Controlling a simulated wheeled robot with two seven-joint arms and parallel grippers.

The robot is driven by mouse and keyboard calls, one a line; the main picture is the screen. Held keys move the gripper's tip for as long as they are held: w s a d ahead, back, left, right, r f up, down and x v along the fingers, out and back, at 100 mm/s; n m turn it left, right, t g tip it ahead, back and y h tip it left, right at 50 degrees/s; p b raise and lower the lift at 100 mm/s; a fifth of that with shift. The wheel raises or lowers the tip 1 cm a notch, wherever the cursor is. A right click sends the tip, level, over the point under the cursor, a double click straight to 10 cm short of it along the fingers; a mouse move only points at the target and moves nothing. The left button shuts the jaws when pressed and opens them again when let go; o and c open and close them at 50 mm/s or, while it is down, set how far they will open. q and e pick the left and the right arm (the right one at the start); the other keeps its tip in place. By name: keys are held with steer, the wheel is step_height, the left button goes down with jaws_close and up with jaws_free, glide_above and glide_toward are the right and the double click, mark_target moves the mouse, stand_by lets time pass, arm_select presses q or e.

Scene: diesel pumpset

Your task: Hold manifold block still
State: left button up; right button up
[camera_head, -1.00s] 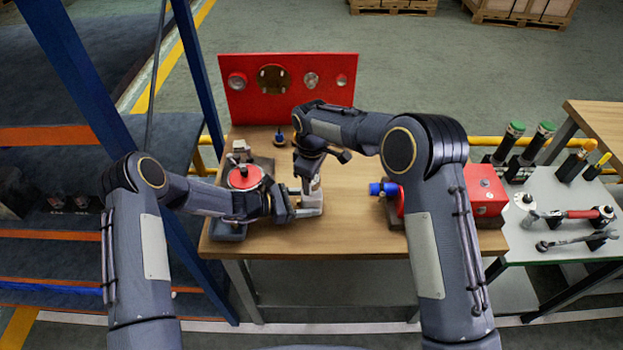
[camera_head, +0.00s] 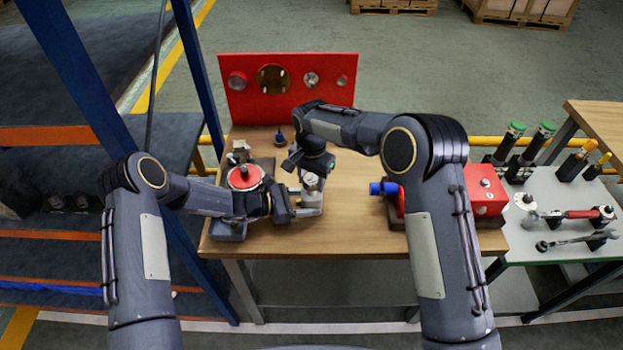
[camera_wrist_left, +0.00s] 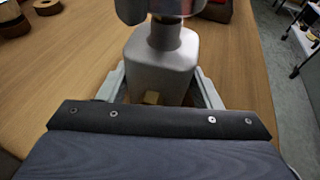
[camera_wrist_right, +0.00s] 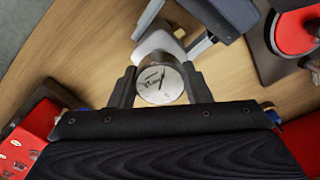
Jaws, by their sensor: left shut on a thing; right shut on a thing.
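The silver-grey manifold block (camera_head: 312,200) stands upright on the wooden bench, and it fills the upper middle of the left wrist view (camera_wrist_left: 160,65). My left gripper (camera_head: 296,209) is shut on the block, one finger on each side. A round gauge with a pale dial (camera_wrist_right: 160,85) sits at the top of the block's neck. My right gripper (camera_wrist_right: 160,88) is shut on the gauge from above, a finger at each side of its rim. The joint between gauge and block is partly hidden in the head view.
A red-topped pump part (camera_head: 243,177) is close left of my left gripper. A red panel (camera_head: 285,88) stands at the bench's back. A blue-ended red part (camera_head: 383,189) is to the right. The side table (camera_head: 570,215) holds tools. Bare bench (camera_head: 350,225) lies right of the block.

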steer(key=m, duration=0.4)
steer(key=shift+m, duration=0.3)
steer(key=m, duration=0.3)
steer(key=shift+d+m, duration=0.1)
steer(key=shift+m, duration=0.3)
steer(key=m, duration=0.8)
steer(key=o, duration=1.1)
